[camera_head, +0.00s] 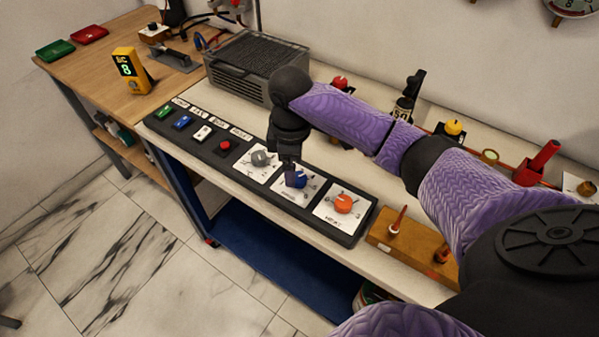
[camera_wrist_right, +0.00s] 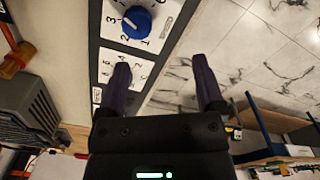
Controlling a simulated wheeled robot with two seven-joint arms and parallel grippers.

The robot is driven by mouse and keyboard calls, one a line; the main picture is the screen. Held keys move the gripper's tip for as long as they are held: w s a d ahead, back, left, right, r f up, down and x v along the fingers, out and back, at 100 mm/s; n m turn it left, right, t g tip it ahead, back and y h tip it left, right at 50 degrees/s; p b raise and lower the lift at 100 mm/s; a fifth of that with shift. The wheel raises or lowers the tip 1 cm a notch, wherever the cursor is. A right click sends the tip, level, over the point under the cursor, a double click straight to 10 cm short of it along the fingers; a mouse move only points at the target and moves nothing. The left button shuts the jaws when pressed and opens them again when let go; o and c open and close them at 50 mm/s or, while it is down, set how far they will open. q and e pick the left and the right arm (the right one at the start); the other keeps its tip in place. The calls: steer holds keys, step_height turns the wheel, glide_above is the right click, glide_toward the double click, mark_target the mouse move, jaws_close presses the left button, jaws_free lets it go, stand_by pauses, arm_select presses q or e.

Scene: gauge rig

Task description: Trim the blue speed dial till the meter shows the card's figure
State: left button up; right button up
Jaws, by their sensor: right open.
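The blue speed dial (camera_head: 297,179) sits on a white numbered plate in the black control panel (camera_head: 350,236), between a grey dial and an orange one. In the right wrist view the blue dial (camera_wrist_right: 137,22) shows a white mark pointing near the 3. My right gripper (camera_head: 290,170) is over the panel by the blue dial, partly covering it. In its wrist view the fingers (camera_wrist_right: 161,66) are apart and empty, with the dial beyond the tips. A yellow meter (camera_head: 131,72) shows a green 8. I cannot make out the card surely. My left gripper is out of view.
The grey dial (camera_head: 261,158) and orange dial (camera_head: 344,204) flank the blue one closely. A red button (camera_head: 225,145) and several coloured switches lie further left on the panel. A grey vented box (camera_head: 255,62) stands behind. A wooden block (camera_head: 410,243) with pegs is at the right.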

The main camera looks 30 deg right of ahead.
mark_target(300, 177)
step_height(300, 177, up, 3)
steer(key=w+d, duration=0.1)
steer(key=d, duration=0.2)
steer(key=f+b, duration=0.2)
steer(key=f, duration=0.3)
steer(key=f+b, duration=0.1)
steer(key=f, duration=0.4)
steer(key=shift+w+a+b, duration=0.15)
steer(key=shift+w+b, duration=0.05)
steer(key=shift+b, duration=0.15)
jaws_close()
steer(key=shift+r, duration=0.1)
